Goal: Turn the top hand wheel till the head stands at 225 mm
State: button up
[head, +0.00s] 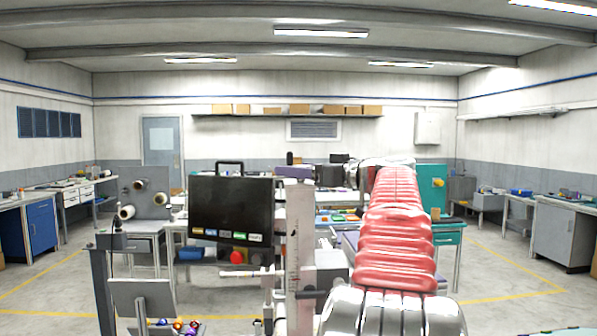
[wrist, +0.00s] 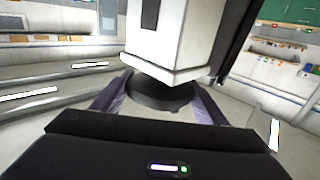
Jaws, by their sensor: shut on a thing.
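The top hand wheel (wrist: 160,97) is a dark round disc at the end of a pale column, in the middle of the wrist view. My gripper (wrist: 157,103) has one purple-grey finger on each side of the wheel and is shut on its rim. In the head view the upright column (head: 293,215) with a scale strip stands left of my red arm. A grey carriage (head: 325,268) with a dark knob sits beside it. The scale marks are too small to read, so I cannot tell the head's height.
A black panel (head: 231,218) with coloured labels stands left of the column. A tilted grey plate (head: 143,300) is at lower left. Workbenches line both walls, such as the blue cabinet (head: 40,222) and the grey bench (head: 565,235). Open floor lies at the right.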

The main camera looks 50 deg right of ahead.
jog(key=shift+m+h, duration=0.5)
jog(key=shift+h, duration=0.3)
jog(key=shift+m+g+h, duration=0.5)
jog(key=shift+m+h, duration=0.45)
jog(key=shift+h, duration=0.45)
jog(key=shift+m+g+h, duration=0.5)
jog(key=shift+m+h, duration=0.45)
jog(key=shift+h, duration=0.45)
jog(key=shift+d+m+g+h, duration=0.1)
jog(key=shift+m+g+h, duration=0.9)
jog(key=shift+h, duration=0.4)
jog(key=shift+m+h, duration=0.3)
jog(key=o, duration=1.1)
jog(key=shift+s, duration=0.1)
jog(key=shift+c, duration=0.2)
